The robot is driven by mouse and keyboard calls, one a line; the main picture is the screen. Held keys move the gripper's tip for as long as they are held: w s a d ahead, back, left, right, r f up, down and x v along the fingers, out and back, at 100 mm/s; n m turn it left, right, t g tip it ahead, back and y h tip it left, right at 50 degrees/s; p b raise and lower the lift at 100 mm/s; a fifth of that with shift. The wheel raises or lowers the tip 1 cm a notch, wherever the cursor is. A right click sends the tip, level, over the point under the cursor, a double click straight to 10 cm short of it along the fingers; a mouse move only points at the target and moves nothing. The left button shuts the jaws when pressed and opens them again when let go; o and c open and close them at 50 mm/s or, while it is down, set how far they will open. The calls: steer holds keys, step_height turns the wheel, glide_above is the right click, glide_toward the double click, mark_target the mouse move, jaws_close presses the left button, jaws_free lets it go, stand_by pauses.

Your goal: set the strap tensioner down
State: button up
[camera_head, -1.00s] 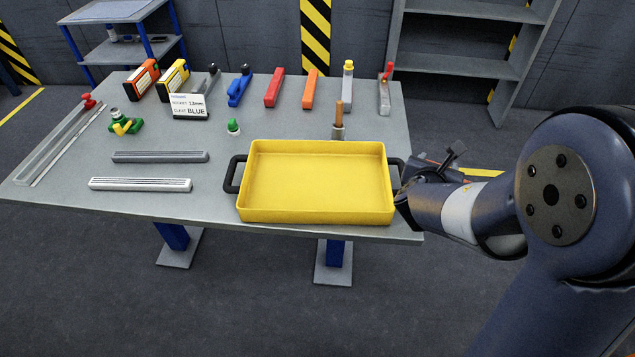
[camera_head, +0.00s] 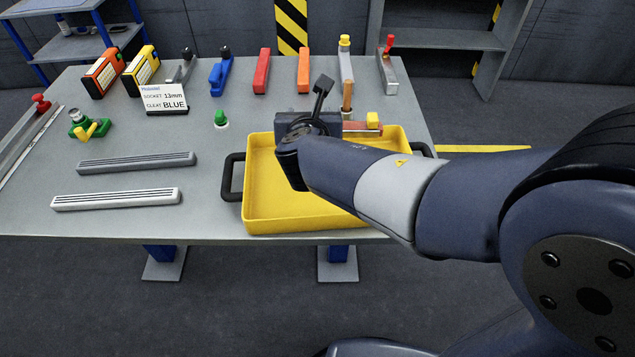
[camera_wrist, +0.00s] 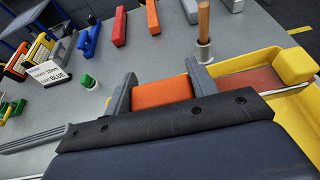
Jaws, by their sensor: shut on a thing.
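My gripper (camera_head: 312,126) is over the back part of the yellow tray (camera_head: 268,212). In the wrist view its two grey fingers (camera_wrist: 162,82) are shut on an orange body (camera_wrist: 162,92), which I take to be the strap tensioner. A reddish bar (camera_wrist: 248,82) with a yellow block (camera_wrist: 295,66) at its end sticks out right of the fingers and looks like part of the same tool. The bar also shows in the head view (camera_head: 356,132), over the tray's back rim. My gripper hides the rest. I cannot tell whether the tool touches the tray.
A wooden-handled tool in a metal cup (camera_wrist: 203,45) stands just behind the tray. Several tools, including a red one (camera_head: 262,72) and a blue one (camera_head: 220,76), line the table's back.

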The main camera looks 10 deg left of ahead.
steer(key=f+b, duration=0.1)
steer(key=f, duration=0.2)
steer(key=f+b, duration=0.2)
steer(key=f, duration=0.2)
steer(key=f+b, duration=0.2)
steer(key=f, duration=0.2)
steer(key=shift+w+a+f, duration=0.2)
steer(key=shift+w+a, duration=0.05)
steer(key=shift+a, duration=0.15)
steer(key=shift+f+b, duration=0.2)
steer(key=shift+b, duration=0.2)
steer(key=o, duration=1.1)
steer(key=shift+r, duration=0.1)
